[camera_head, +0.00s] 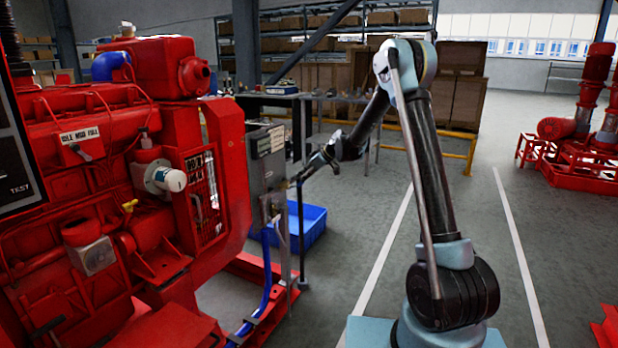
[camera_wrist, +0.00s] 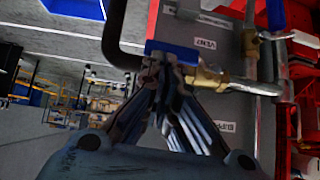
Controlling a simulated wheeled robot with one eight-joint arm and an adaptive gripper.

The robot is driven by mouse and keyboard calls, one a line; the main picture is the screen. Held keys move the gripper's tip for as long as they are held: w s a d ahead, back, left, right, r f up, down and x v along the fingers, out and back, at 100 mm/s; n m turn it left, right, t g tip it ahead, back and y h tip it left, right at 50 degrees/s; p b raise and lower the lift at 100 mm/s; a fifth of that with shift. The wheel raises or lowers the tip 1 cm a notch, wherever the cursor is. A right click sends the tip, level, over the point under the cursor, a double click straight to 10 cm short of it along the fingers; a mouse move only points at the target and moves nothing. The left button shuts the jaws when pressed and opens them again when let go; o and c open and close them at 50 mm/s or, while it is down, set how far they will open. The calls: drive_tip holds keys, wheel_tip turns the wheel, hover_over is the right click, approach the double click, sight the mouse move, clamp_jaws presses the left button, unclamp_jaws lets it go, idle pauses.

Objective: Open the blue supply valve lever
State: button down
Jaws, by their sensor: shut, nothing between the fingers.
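In the wrist view a flat blue lever (camera_wrist: 173,52) lies just beyond my fingertips, beside a brass valve body (camera_wrist: 211,79) on a grey panel. A second blue lever part (camera_wrist: 275,14) shows at the top right, by another brass fitting. Small labels are on the panel; one reads VENT (camera_wrist: 205,43). Which lever is the supply one I cannot tell. My gripper (camera_wrist: 162,66) is shut and empty, its tips at the near edge of the first lever; whether they touch it I cannot tell. In the head view my gripper (camera_head: 302,180) is beside the grey panel (camera_head: 267,157); the levers are too small there.
A dark pipe (camera_wrist: 118,35) bends close to the left of my fingertips. The red diesel engine (camera_head: 110,180) fills the left of the head view. A blue bin (camera_head: 308,228) stands on the floor below the panel. Open floor lies to the right, with red pumps (camera_head: 585,150) beyond.

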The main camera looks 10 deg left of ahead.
drive_tip(key=shift+s+a, duration=0.1)
drive_tip(key=a+r+v, duration=0.1)
drive_tip(key=v, duration=1.2)
drive_tip(key=shift+w+a+r, duration=0.35)
drive_tip(key=shift+a+r, duration=0.05)
